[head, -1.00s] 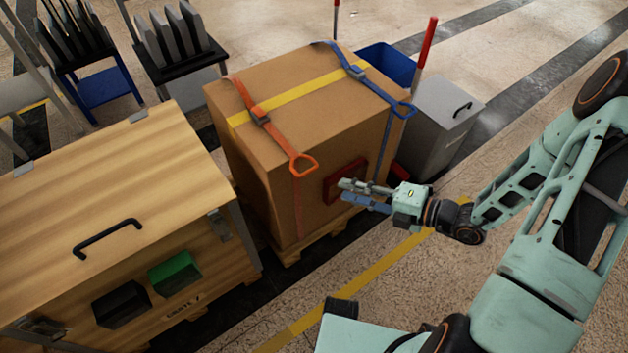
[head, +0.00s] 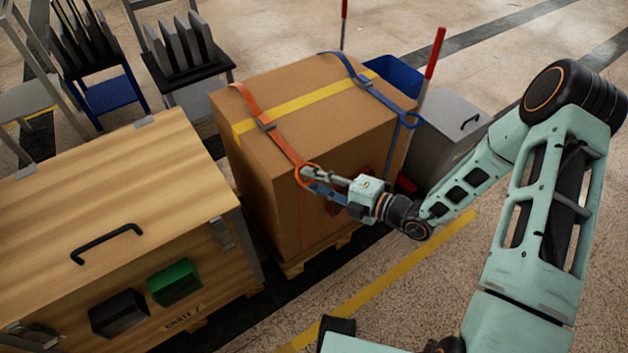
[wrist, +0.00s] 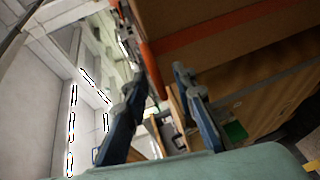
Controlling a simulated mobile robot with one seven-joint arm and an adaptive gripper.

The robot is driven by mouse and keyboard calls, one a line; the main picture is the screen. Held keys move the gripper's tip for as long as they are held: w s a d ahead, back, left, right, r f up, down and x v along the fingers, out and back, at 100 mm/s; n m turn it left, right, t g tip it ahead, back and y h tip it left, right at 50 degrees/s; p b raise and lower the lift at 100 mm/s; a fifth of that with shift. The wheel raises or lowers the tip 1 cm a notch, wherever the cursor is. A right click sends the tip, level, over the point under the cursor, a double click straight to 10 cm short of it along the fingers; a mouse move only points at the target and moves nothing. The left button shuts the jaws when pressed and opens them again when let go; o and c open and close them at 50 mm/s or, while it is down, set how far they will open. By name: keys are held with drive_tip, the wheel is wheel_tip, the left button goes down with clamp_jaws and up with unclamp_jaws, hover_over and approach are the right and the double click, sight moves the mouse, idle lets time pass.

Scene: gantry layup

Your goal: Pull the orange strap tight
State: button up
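The fingers partly hide the loop.
A wooden crate (head: 110,220) stands close at left.

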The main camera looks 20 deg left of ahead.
clamp_jaws()
drive_tip(key=shift+d, duration=0.1)
idle(0.3)
drive_tip(key=s+d+p, duration=0.3)
drive_tip(key=s+d, duration=0.2)
drive_tip(key=d, duration=0.1)
drive_tip(key=shift+s, duration=0.15)
unclamp_jaws()
